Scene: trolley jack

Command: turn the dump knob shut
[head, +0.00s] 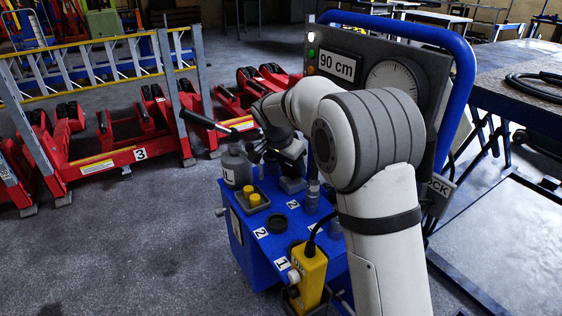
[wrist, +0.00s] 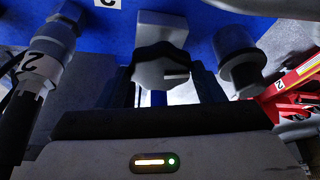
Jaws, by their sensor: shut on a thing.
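The dump knob (wrist: 160,66) is dark and lobed, with a pale pointer mark at its right, in the middle of the wrist view. It sits against a grey block (wrist: 160,30) on the blue power unit (head: 250,246). My gripper (wrist: 163,80) has one finger on each side of the knob and is shut on it. In the head view my gripper (head: 284,148) is over the back of the blue unit, and my arm and wrist hide most of the knob there.
A grey cylinder (head: 237,168) with a black-gripped lever stands left of my gripper. A yellow control box (head: 308,275) hangs at the front. The gauge panel (head: 345,66) reads 90 cm, behind my arm. Red jacks (head: 110,150) stand left; grey floor is clear at front left.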

